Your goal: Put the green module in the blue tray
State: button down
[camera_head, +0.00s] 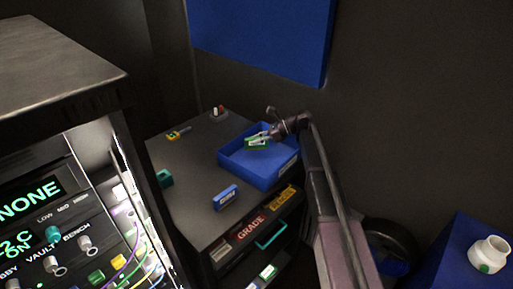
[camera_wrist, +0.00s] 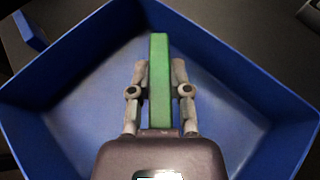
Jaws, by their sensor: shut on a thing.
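The green module (camera_head: 257,143) is a slim green block with a pale label, and it is in my gripper over the blue tray. My gripper (camera_head: 268,135) comes from the right and is shut on the module. In the wrist view the green module (camera_wrist: 159,80) stands between the two fingers of my gripper (camera_wrist: 159,90). The blue tray (camera_head: 262,178) is an open box on the dark cabinet top. Its walls and floor surround the module in the wrist view (camera_wrist: 75,112). I cannot tell whether the module touches the tray floor.
A blue module (camera_head: 226,197) stands on the cabinet top (camera_head: 190,165) in front of the tray. A teal block (camera_head: 164,178), a yellow item (camera_head: 178,133) and small items at the back also lie there. A lit control panel (camera_head: 60,235) is at the left.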

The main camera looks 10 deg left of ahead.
aim_at(250, 149)
jog(key=shift+f+b, duration=1.4)
jog(key=shift+f, duration=0.25)
jog(key=shift+f, duration=0.1)
jog(key=c, duration=0.6)
grip_release()
jog(key=shift+r, duration=0.25)
jog(key=p+v, duration=0.4)
jog(key=v, duration=0.6)
jog(key=shift+w+d+r, duration=0.15)
jog(key=shift+d, duration=0.05)
jog(key=shift+w+d+r+p, duration=0.1)
jog(key=shift+d+r+p, duration=0.15)
jog(key=shift+d, duration=0.45)
